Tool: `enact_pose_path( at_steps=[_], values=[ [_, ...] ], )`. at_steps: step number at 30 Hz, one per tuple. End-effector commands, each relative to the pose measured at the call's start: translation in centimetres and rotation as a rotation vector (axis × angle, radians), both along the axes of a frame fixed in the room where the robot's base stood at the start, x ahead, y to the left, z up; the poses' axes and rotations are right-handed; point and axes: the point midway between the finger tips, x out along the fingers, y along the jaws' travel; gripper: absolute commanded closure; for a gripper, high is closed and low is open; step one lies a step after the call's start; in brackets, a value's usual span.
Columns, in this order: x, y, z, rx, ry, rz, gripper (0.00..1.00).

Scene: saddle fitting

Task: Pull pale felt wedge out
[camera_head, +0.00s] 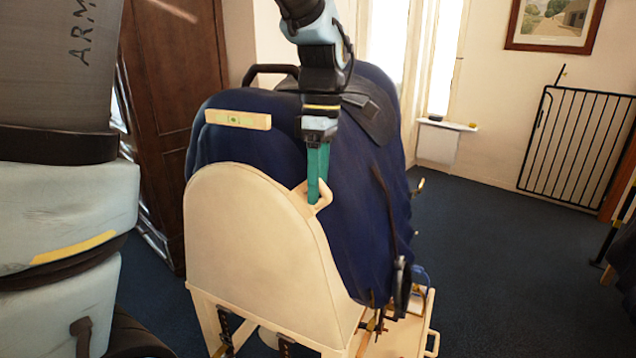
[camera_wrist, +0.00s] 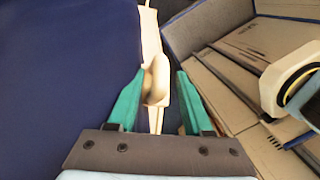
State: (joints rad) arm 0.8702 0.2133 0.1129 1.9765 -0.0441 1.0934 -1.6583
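A pale cream piece with a looped tab (camera_head: 323,198), which I take to be the felt wedge, sticks out at the right edge of the cream end panel (camera_head: 250,240), beside the blue cloth cover (camera_head: 350,215). In the wrist view the pale wedge (camera_wrist: 163,85) runs up between my green fingers. My gripper (camera_head: 318,178) points down at the tab. My gripper (camera_wrist: 160,78) has its fingers apart on either side of the wedge; a gap shows at the right finger. I cannot tell whether the left finger touches it. The wedge's inner part is hidden.
A pale wooden level (camera_head: 238,119) lies on the cover left of my gripper. A dark pad (camera_head: 370,112) and black handle (camera_head: 270,70) are behind. Straps and a round buckle (camera_head: 402,285) hang on the right. Open carpet (camera_head: 490,240) lies to the right.

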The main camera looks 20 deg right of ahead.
Motion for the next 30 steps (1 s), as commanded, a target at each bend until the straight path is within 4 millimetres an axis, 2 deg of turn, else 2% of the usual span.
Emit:
enact_pose_path(
  at_steps=[1, 12, 13, 30],
  values=[
    [0.00, 0.00, 0.02, 0.000, 0.000, 0.000, 0.57],
    [-0.01, 0.01, 0.03, 0.000, 0.000, 0.000, 0.98],
    [-0.02, 0.00, 0.04, 0.000, 0.000, 0.000, 1.00],
    [-0.04, 0.00, 0.06, 0.000, 0.001, -0.001, 1.00]
  ],
)
